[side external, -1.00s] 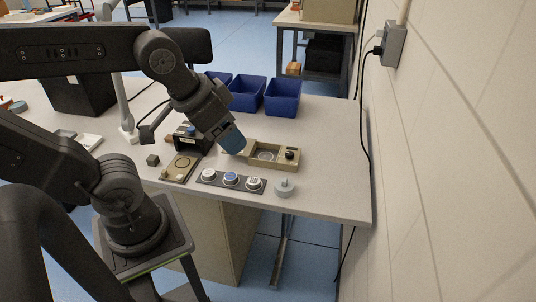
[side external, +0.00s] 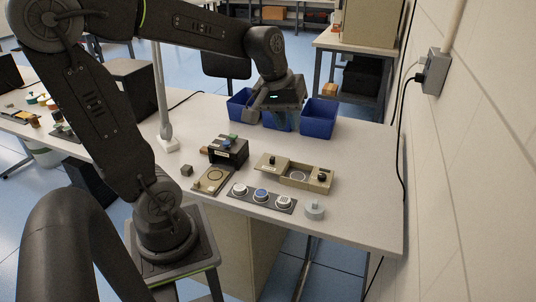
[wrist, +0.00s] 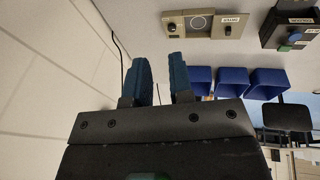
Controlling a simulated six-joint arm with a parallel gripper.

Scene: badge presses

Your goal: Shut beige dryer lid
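The beige dryer (side external: 296,172) is a shallow box on the table, with a black knob near each end. A pale ring shows in its recess, uncovered. Its flat left part (side external: 266,166), with a knob, looks like the lid, slid aside; I cannot be sure. The dryer also shows at the top of the wrist view (wrist: 212,33), turned round. My gripper (side external: 275,112) is over the blue bins, behind and apart from the dryer. In the wrist view its two blue fingers (wrist: 160,60) stand apart with nothing between them.
A black box (side external: 228,153) with coloured tops stands left of the dryer. A beige plate (side external: 212,179), a strip of round badges (side external: 261,196) and a grey round piece (side external: 315,210) lie in front. Blue bins (side external: 318,118) stand behind. A wall is at the right.

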